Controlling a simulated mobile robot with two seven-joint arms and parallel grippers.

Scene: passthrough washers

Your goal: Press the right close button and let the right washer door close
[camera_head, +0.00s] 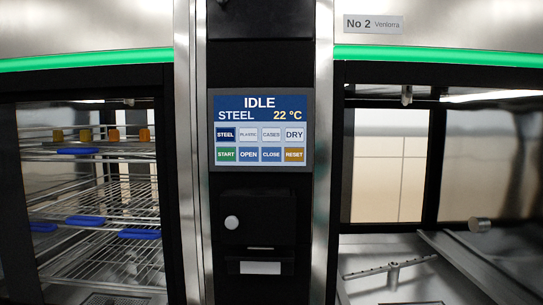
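A control panel (261,130) is on the black column between two washers. Its screen reads IDLE, STEEL and 22 °C. The blue CLOSE button (271,154) is in the panel's bottom row, between the blue OPEN button (248,154) and the orange RESET button (294,154). The right washer (440,180), under the label No 2 Venlorra (373,24), shows an open-looking front with its chamber visible; no door panel can be made out across it. Neither of my grippers is in view.
The left washer holds a wire rack (95,200) with blue clips and orange-topped items. A spray arm (390,268) lies in the right chamber. Green light strips (440,56) run above both openings. Below the panel is a black unit with a round knob (231,222).

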